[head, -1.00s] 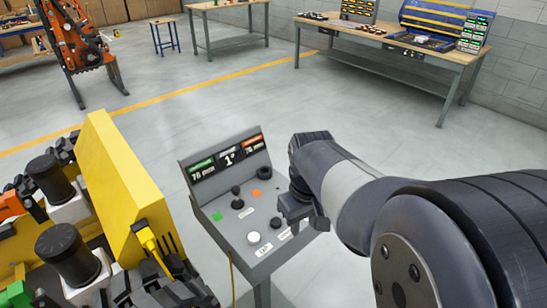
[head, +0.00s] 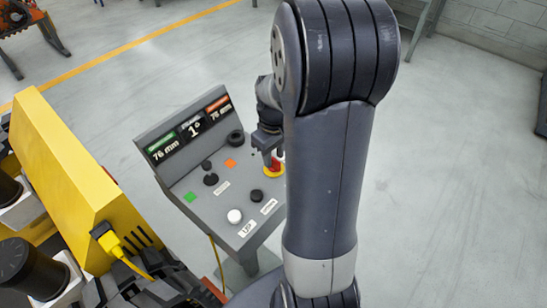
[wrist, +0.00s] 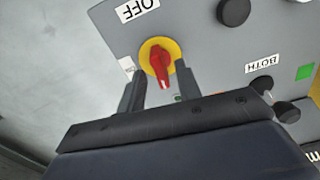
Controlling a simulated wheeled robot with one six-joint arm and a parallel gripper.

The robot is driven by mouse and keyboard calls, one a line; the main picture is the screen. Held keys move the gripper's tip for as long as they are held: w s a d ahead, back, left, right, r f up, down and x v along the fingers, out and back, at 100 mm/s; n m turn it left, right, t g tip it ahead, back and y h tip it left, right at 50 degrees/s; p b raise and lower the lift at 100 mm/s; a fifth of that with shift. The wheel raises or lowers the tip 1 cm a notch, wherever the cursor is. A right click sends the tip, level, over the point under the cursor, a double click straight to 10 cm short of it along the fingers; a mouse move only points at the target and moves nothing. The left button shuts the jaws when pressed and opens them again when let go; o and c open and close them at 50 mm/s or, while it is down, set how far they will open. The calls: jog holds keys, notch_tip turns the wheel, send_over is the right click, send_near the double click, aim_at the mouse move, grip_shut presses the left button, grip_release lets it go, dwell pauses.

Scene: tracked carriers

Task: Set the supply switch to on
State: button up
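The supply switch is a red handle on a round yellow plate (head: 275,172), at the right side of the grey control panel (head: 183,187) in the head view. In the wrist view the red handle (wrist: 161,64) has its narrow end toward my gripper. A white OFF label (wrist: 137,9) is on the panel above and left of it. My gripper (wrist: 160,72) is open, with one finger on each side of the handle and visible gaps between. In the head view my gripper (head: 268,148) is at the switch, partly hidden by my arm.
Black knobs (head: 256,196), a white button (head: 234,216), a green square (head: 190,197) and an orange square (head: 230,162) are on the panel. Its display (head: 190,130) reads 76 mm. A yellow machine block (head: 70,165) stands close on the left. Floor behind the panel is clear.

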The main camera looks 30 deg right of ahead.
jog(key=shift+f, duration=1.1)
grip_shut()
